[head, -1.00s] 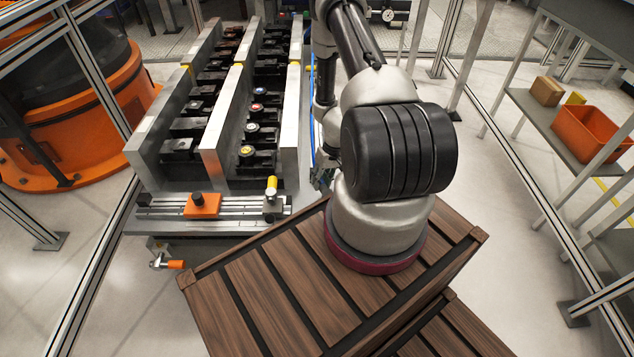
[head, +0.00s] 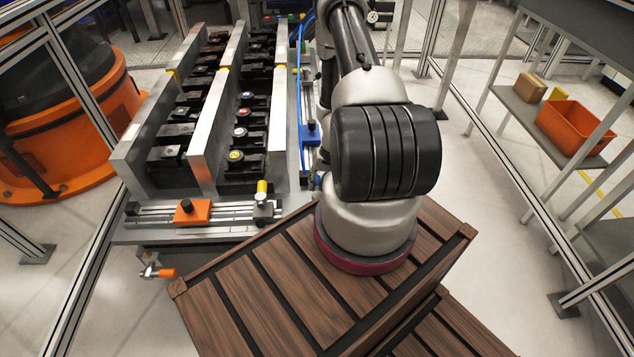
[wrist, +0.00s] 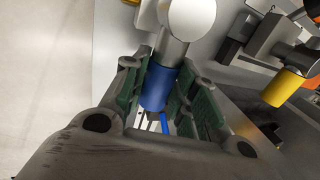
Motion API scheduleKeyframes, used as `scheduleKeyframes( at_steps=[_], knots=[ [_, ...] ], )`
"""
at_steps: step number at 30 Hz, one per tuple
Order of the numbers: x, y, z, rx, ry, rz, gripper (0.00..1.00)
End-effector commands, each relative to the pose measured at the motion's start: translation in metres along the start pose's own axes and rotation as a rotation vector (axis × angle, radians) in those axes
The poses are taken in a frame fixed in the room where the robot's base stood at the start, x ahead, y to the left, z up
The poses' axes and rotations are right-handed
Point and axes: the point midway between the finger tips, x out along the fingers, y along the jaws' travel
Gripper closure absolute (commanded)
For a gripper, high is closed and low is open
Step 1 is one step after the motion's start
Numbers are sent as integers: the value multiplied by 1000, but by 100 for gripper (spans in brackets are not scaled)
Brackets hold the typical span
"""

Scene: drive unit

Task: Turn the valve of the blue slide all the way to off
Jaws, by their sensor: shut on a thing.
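In the wrist view my gripper (wrist: 157,98) has its green-padded fingers closed on either side of the blue valve handle (wrist: 157,86). The handle joins a grey stem (wrist: 172,48) with a pale round part (wrist: 188,14) at the top of the picture. In the head view the blue slide (head: 310,133) sits on a rail along the right side of the fixture. A small blue piece of its valve (head: 318,180) shows at the edge of my arm. My arm hides the gripper in the head view.
A yellow valve handle (wrist: 283,88) is to the right of my gripper; it also shows in the head view (head: 262,187) by the orange slide (head: 190,211). The wooden crate (head: 255,290) stands in front of the fixture. A shelf with an orange bin (head: 577,128) is at right.

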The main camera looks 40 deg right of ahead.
Motion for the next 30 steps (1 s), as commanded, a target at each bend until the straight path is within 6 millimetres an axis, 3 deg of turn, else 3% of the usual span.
scheduleKeyframes(
  at_steps=[5,6,9,20,23,30],
  knots=[
    [-1,2,-1,2,3,5,100],
    [-1,2,-1,2,3,5,69],
    [-1,2,-1,2,3,4,50],
    [-3,1,0,1,1,2,50],
    [-14,0,-1,-1,2,2,50],
    [-66,0,-2,0,4,1,50]
  ],
)
